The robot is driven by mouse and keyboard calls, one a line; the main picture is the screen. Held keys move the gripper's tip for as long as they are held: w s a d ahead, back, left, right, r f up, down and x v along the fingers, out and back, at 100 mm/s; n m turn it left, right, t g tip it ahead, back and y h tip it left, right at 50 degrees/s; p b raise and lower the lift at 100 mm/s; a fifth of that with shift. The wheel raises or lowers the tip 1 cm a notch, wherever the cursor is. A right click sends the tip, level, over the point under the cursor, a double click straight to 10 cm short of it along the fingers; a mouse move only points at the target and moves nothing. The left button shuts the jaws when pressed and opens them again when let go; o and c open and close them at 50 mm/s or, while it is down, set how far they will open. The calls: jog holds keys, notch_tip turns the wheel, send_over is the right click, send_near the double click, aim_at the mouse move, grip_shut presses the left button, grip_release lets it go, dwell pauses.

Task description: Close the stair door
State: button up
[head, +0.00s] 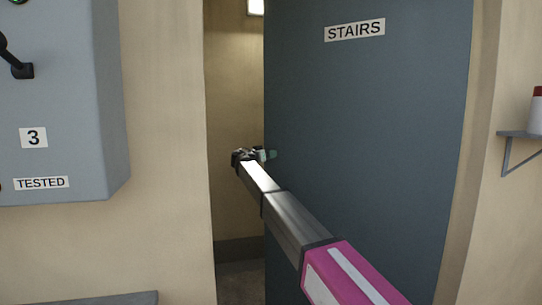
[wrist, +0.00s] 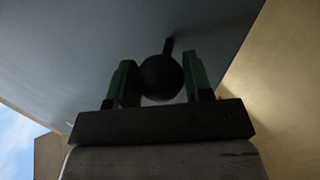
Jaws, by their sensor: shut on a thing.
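The stair door (head: 370,130) is a blue-grey panel with a white "STAIRS" sign (head: 354,30) near its top. It stands ajar, with an open gap along its left side. My gripper (head: 264,155) is at the door's left edge, and my arm reaches to it from the lower right. In the wrist view, my gripper (wrist: 161,62) has its two green fingers on either side of a dark round knob (wrist: 161,77) on the door face (wrist: 90,50), and it is shut on this knob. The head view does not show the knob clearly.
Through the gap I see a beige stairwell wall (head: 233,90) and a lit lamp (head: 255,7). A grey cabinet (head: 75,100) marked "3" and "TESTED" hangs on the left wall. A small shelf (head: 520,134) holding a white container (head: 537,115) is at the right.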

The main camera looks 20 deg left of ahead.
jog(key=s+n+t+y, duration=0.2)
jog(key=s+n+y, duration=0.2)
jog(key=s, duration=2.4)
jog(key=shift+s+a+y, duration=0.15)
jog(key=shift+a+y, duration=0.15)
jog(key=shift+y, duration=0.9)
jog(key=o, duration=1.3)
jog(key=shift+c, duration=0.2)
